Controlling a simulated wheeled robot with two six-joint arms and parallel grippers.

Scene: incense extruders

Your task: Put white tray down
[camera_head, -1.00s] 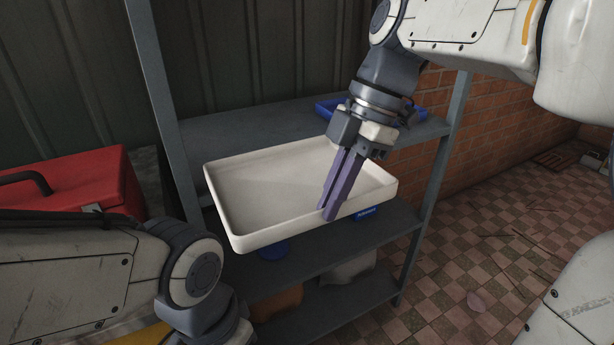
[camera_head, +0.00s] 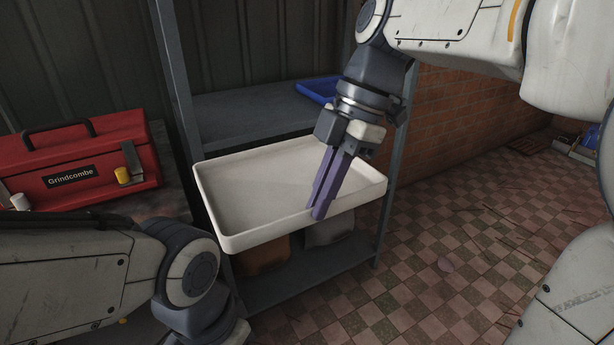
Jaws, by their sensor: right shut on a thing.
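The white tray (camera_head: 255,190) is a shallow, empty rectangle in the middle of the view, in front of the grey shelf rack. My right gripper (camera_head: 319,214) reaches down from the upper right and is shut on the tray's near rim, toward its right end. The tray looks roughly level and hides the shelf level behind it, so I cannot tell whether it touches a shelf. My left arm comes in at the lower left, bent downward, and its gripper is out of view.
The grey rack's upper shelf (camera_head: 250,110) holds a blue tray (camera_head: 318,90) at its right. A brown item (camera_head: 262,256) and a grey item (camera_head: 329,230) sit on the bottom shelf (camera_head: 300,282). A red toolbox (camera_head: 80,165) stands at left. Checkered floor (camera_head: 470,230) is open at right.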

